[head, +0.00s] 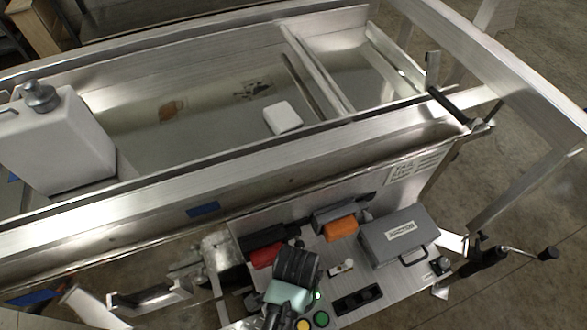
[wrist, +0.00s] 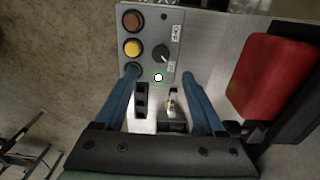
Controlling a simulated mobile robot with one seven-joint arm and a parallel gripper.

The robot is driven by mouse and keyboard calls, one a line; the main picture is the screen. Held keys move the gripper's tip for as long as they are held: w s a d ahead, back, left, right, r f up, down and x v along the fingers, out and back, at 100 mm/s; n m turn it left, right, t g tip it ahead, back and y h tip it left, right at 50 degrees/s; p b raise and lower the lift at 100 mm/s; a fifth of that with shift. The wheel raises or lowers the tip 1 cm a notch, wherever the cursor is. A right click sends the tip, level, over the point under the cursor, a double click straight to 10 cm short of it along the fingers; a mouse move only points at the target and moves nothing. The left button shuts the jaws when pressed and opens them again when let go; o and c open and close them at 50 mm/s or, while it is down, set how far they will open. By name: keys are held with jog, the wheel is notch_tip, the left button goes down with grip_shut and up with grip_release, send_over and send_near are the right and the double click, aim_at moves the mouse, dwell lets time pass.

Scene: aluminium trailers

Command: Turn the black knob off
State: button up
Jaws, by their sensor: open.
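The black knob (wrist: 161,54) sits on a grey control panel (wrist: 186,20) in the wrist view, right of a column of round buttons. A pale pointer line shows on it, angled down and right toward a small label. My gripper (wrist: 160,75) is open, with its two blue fingers apart over the lower part of the panel. The knob lies just beyond the fingertips, between their lines, and nothing is held. In the head view my wrist covers part of the panel, and I cannot make out the knob or the fingertips there.
A brown button (wrist: 132,20) and a yellow button (wrist: 133,47) stand left of the knob. A black rocker switch (wrist: 141,99) lies between the fingers. A red block (wrist: 275,75) is close on the right. A grey junction box (head: 398,236) and an orange connector (head: 340,230) stand nearby.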

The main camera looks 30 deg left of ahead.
notch_tip(320, 180, down, 9)
jog(key=shift+f, duration=0.2)
dwell(0.3)
grip_shut()
